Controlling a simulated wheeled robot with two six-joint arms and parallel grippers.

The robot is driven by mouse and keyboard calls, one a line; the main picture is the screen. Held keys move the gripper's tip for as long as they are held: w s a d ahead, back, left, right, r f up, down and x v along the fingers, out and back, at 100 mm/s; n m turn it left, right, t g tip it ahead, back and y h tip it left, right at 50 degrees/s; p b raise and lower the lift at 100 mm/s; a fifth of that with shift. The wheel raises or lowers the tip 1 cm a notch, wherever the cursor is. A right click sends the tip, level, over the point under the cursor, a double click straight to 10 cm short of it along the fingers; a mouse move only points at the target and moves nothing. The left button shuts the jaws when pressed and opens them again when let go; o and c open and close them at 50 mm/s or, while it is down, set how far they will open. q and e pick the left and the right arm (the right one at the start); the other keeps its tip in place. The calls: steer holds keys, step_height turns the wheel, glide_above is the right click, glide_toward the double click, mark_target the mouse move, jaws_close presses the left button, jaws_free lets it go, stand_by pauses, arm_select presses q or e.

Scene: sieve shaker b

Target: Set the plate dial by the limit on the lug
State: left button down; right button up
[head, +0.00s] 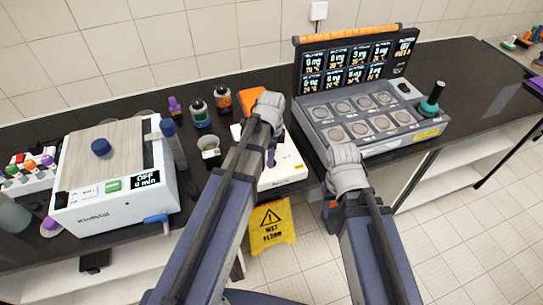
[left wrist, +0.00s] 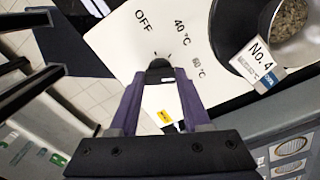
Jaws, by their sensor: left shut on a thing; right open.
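The white plate (head: 290,168) stands at the counter's front edge, under my left arm. In the left wrist view its face (left wrist: 120,38) carries the marks OFF, 40 °C and 60 °C. My left gripper (left wrist: 159,76) points down at it, its purple fingers shut on the dark dial (left wrist: 158,66). The dial's pointer cannot be made out. My left gripper (head: 271,152) is partly hidden by its arm in the head view. A tag reading No. 4 (left wrist: 258,66) is by a round vessel of grains (left wrist: 291,18); no limit is readable. My right gripper (head: 331,208) is open, low right of the plate, mostly hidden.
A white shaker-like machine (head: 115,180) showing OFF 0 min stands left. A grey console (head: 370,115) with several round pads and a lit display panel (head: 358,65) stands right. A yellow wet-floor sign (head: 270,228) is on the floor.

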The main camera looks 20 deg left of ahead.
arm_select(q)
steer(key=shift+c, duration=1.8)
jaws_free()
step_height(320, 180, up, 8)
steer(key=p, duration=0.8)
steer(key=shift+f, duration=0.1)
